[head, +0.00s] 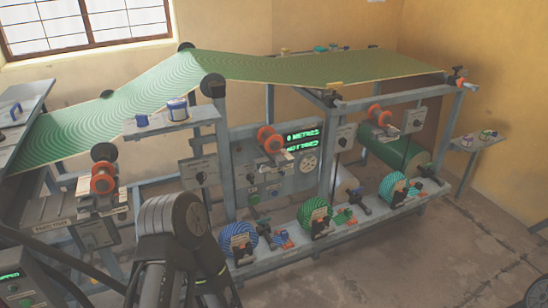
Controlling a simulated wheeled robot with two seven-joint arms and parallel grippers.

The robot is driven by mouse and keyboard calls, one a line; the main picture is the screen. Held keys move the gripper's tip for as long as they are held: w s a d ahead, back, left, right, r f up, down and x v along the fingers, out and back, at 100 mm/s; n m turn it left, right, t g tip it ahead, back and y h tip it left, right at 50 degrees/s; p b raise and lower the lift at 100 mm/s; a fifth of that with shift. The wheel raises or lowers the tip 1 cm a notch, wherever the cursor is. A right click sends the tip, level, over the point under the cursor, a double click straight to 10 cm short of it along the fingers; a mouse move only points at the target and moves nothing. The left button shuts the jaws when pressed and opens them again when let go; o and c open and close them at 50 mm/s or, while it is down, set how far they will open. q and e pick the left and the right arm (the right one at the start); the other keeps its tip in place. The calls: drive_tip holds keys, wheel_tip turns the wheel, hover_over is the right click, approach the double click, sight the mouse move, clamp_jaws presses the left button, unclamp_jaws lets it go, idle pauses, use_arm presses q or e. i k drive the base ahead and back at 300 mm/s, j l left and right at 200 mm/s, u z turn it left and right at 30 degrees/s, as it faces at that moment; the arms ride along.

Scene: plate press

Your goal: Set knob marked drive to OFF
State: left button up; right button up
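No knob can be read as marked drive at this size. A grey control panel (298,186) stands mid-frame under the green web, with a green-lit display (303,136) showing "0 METRES" above a second line, a round dial (309,162) and small labelled controls including a green button (254,199). A second control box (22,285) at the lower left has a green-lit display and small controls, cut by the frame edge. A dark arm (175,225) of mine rises in the foreground. Neither gripper's fingers show.
A green patterned web (310,67) runs over rollers across the machine. Blue and green reels (238,240) stand along the low front rail. A side shelf (478,143) holds small items at right. Concrete floor at the lower right is mostly clear.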

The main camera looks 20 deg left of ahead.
sight(250, 177)
drive_tip(key=i+l+u, duration=0.1)
drive_tip(key=i+l, duration=0.3)
drive_tip(key=i, duration=0.15)
drive_tip(key=i+l, duration=0.4)
drive_tip(key=i, duration=0.15)
drive_tip(key=j+u, duration=0.05)
